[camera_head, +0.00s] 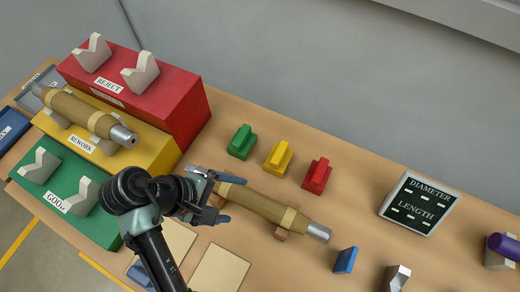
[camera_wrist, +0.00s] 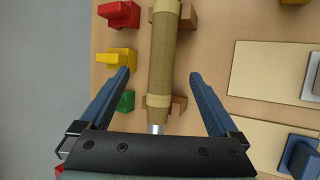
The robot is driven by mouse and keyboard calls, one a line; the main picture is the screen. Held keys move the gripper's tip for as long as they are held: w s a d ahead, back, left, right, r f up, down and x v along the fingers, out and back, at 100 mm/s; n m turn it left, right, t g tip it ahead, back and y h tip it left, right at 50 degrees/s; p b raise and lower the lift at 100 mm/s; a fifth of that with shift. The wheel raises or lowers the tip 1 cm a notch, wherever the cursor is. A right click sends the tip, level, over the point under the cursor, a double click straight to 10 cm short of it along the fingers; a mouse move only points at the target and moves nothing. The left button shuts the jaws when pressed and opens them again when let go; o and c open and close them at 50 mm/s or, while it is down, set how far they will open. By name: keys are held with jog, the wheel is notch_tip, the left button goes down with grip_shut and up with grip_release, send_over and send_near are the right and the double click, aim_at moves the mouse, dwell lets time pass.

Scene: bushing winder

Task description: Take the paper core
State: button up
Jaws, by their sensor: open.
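A brown paper core (camera_head: 262,206) with paler bands and a silver metal end lies across small wooden supports (camera_head: 291,226) on the table. My gripper (camera_head: 236,200) is open over its left part. In the wrist view the core (camera_wrist: 162,55) runs lengthwise between the two spread blue fingers of my gripper (camera_wrist: 160,73), with a gap on both sides. Its metal tip (camera_wrist: 158,128) goes out of sight behind the gripper body. A second, similar core (camera_head: 75,108) rests on the yellow REWORK stand (camera_head: 150,142).
A red REJECT stand (camera_head: 185,105) and green GOOD stand (camera_head: 98,226) have empty grey cradles. Green (camera_head: 242,142), yellow (camera_head: 279,157) and red (camera_head: 317,176) blocks stand behind the core. A DIAMETER/LENGTH display (camera_head: 418,204) and blue block (camera_head: 345,260) are to the right.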

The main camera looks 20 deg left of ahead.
aim_at(254, 203)
jog(key=p+x, duration=0.1)
jog(key=x, duration=0.4)
jog(key=shift+d+f, duration=0.15)
jog(key=shift+f, duration=0.15)
jog(key=p+x, duration=0.1)
jog(key=x, duration=0.4)
jog(key=shift+s+f, duration=0.1)
jog(key=shift+c, duration=0.4)
grip_shut()
